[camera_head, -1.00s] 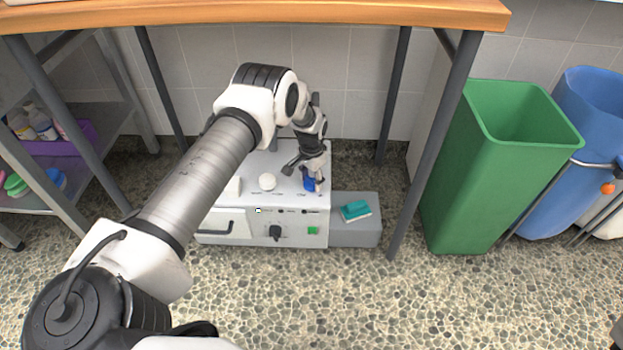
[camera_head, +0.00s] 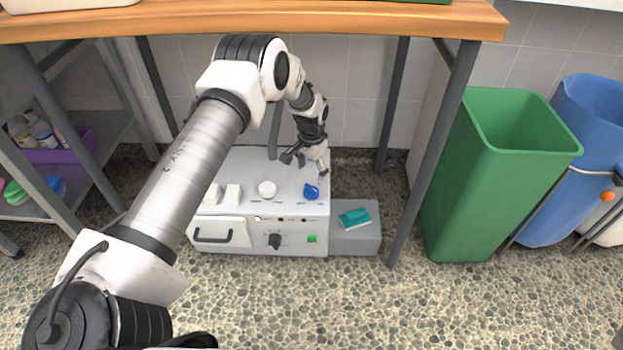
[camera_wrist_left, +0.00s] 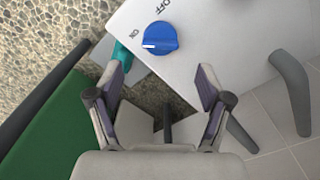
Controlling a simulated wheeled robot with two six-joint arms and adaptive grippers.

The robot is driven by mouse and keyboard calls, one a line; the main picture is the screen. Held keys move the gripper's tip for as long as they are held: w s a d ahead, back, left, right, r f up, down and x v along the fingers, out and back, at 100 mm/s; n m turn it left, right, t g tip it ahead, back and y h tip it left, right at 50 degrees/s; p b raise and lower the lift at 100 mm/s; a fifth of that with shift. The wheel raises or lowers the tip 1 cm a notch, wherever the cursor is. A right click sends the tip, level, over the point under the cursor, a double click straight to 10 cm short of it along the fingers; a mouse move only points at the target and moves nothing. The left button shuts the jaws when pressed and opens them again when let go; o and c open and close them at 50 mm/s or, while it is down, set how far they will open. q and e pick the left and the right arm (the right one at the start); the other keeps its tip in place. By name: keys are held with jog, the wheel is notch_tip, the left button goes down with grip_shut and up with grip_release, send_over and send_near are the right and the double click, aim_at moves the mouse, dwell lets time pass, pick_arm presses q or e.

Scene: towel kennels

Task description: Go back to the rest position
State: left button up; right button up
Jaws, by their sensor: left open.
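My left gripper (camera_head: 308,166) is above the top of a white machine (camera_head: 240,181) under the wooden table. It is open and empty, and sits behind and above a blue knob (camera_head: 311,191). In the left wrist view, the open fingers (camera_wrist_left: 164,85) are apart, and the blue knob (camera_wrist_left: 160,38) lies beyond them, untouched. Its white mark is near the "ON" label, and "OFF" is also printed beside it. My right gripper is not in view.
The wooden table (camera_head: 250,19) spans above my left arm, with dark legs on both sides. A grey block (camera_head: 354,240) with a teal sponge (camera_head: 355,217) stands right of the machine. A green bin (camera_head: 500,180) and blue bin (camera_head: 590,150) stand at right. Pebbled floor in front is clear.

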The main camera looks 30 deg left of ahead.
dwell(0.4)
pick_arm(q)
jog(key=shift+s+d+f, duration=0.1)
jog(key=shift+f, duration=0.1)
jog(key=s+d+f+g, duration=0.1)
jog(key=s+d+f, duration=0.3)
jog(key=s, duration=0.4)
jog(key=s+d+f+g, duration=0.1)
jog(key=s+d+f, duration=0.25)
jog(key=s, duration=0.45)
jog(key=s+d+f+g, duration=0.2)
jog(key=s+d+f, duration=0.15)
jog(key=s, duration=0.45)
jog(key=s+d+r+n+t, duration=0.1)
jog(key=s+d+r, duration=0.1)
jog(key=s, duration=0.6)
jog(key=s+d+r+n+t, duration=0.1)
jog(key=s, duration=0.7)
notch_tip(320, 180, up, 36)
jog(key=w+n+t+p, duration=0.1)
jog(key=w+t+p, duration=0.1)
jog(key=p, duration=3.3)
jog(key=shift+w, duration=0.35)
